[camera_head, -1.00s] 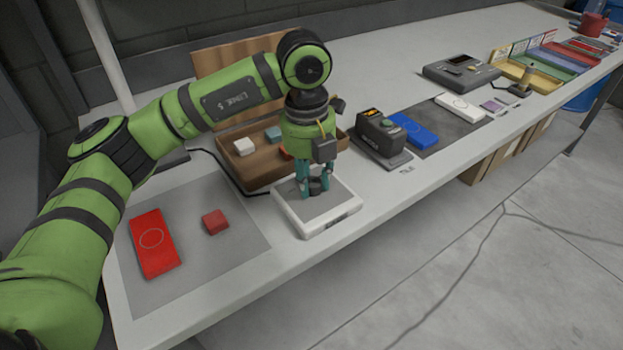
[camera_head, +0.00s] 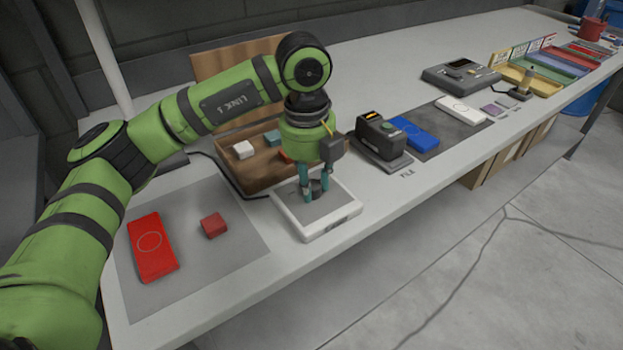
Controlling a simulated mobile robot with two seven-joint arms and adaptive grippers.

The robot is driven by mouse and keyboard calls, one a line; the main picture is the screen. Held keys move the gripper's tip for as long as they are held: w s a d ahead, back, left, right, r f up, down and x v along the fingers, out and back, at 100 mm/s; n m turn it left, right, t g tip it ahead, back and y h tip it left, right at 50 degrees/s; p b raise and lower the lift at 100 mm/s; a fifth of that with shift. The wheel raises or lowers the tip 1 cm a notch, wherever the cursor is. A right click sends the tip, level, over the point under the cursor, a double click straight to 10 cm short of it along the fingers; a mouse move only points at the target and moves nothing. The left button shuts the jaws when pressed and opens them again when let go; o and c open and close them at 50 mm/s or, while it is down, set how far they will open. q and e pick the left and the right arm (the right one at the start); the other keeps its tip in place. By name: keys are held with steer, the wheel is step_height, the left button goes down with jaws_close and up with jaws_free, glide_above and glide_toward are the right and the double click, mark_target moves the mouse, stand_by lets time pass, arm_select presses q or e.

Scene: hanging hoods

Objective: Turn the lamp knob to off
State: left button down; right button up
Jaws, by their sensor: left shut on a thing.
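A flat white-framed box (camera_head: 322,230) with a grey top, likely the lamp, lies near the table's front edge. A small dark knob (camera_head: 315,186) sits on its top. My left gripper (camera_head: 314,193) points straight down over the box, its teal fingers shut around the knob. The fingers partly hide the knob, so its pointer or marking cannot be read. No glow shows on the box. My right gripper is not in view.
A brown tray (camera_head: 228,171) with several blocks stands behind the box. A red case (camera_head: 150,246) and a red block (camera_head: 214,225) lie on a grey mat at left. A dark device (camera_head: 379,135) and a blue case (camera_head: 413,133) stand at right.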

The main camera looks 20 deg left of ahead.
arm_select(q)
steer(key=c, duration=0.9)
jaws_free()
steer(key=shift+w+r, duration=0.15)
step_height(320, 180, up, 12)
steer(key=shift+a, duration=0.3)
